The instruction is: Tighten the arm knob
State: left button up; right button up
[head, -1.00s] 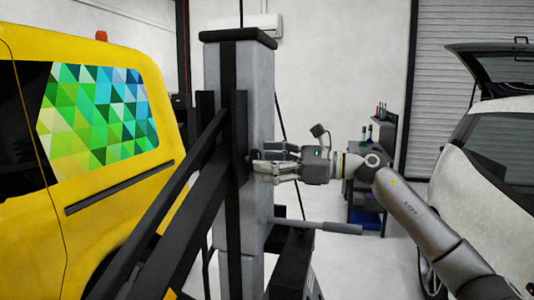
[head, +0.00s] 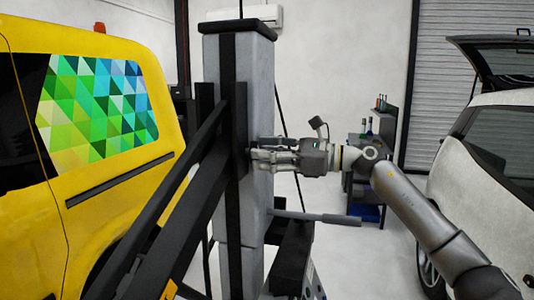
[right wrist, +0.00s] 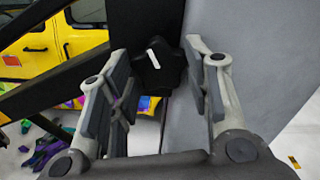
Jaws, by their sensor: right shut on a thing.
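The arm knob (right wrist: 160,70) is black and lobed, with a white mark on it. It sits on the dark post beside the grey column, in the middle of the right wrist view. My right gripper (head: 259,158) reaches in from the right at the column in the head view. In the right wrist view my right gripper (right wrist: 157,52) has one finger on each side of the knob and is shut on it. In the head view the fingers largely hide the knob. My left gripper is not in view.
The grey column (head: 258,95) carries long black beams (head: 185,190) slanting down to the left. A grey lever (head: 320,218) sticks out right below my gripper. A yellow van (head: 110,195) stands left and a silver car (head: 485,165) right. A tool cart (head: 368,180) stands behind.

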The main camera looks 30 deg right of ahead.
jog(key=shift+m+p, duration=7.5)
jog(key=shift+m, duration=4.2)
jog(key=o, duration=1)
